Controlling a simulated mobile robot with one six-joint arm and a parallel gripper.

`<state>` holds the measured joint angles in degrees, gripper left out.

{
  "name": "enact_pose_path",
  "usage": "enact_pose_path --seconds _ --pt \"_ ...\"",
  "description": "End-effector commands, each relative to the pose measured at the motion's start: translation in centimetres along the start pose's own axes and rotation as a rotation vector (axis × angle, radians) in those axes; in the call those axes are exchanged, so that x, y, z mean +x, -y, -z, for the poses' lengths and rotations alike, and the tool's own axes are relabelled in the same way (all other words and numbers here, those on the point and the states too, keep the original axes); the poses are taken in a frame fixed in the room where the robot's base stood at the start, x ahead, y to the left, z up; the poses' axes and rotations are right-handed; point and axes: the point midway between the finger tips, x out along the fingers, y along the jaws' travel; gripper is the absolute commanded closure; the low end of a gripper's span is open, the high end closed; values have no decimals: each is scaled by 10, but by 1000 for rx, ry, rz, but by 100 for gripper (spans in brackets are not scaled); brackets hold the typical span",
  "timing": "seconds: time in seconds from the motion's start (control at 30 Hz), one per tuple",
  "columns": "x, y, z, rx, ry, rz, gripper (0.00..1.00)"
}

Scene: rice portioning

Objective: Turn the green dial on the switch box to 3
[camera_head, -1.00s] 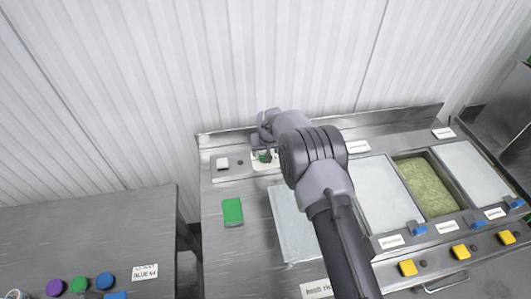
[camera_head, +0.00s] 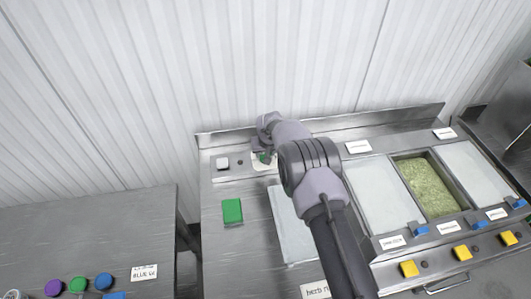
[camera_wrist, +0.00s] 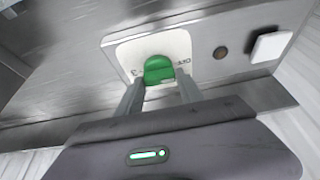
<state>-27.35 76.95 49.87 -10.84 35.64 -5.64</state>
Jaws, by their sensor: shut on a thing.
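The green dial (camera_wrist: 158,69) sits on a pale plate (camera_wrist: 130,52) on the metal switch box in the wrist view. The plate has a "3" printed left of the dial and other small lettering at its right that I cannot read surely. My gripper (camera_wrist: 160,88) is shut on the dial, one finger on each side of it. In the head view the pale plate (camera_head: 258,166) and a bit of the green dial show at the back of the counter, mostly hidden by my gripper and wrist.
A white square switch (camera_wrist: 271,46) and a dark round button (camera_wrist: 220,53) are beside the plate. A green block (camera_head: 232,211) lies on the counter. Covered pans and a pan of green food (camera_head: 427,183) stand at the right. A corrugated wall rises close behind.

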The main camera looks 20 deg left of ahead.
Motion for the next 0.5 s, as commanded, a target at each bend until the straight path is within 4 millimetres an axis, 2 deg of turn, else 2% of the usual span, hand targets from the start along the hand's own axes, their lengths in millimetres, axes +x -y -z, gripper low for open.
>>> enact_pose_path --seconds 0.5 --pt "6 2 -1 277 -4 -113 97"
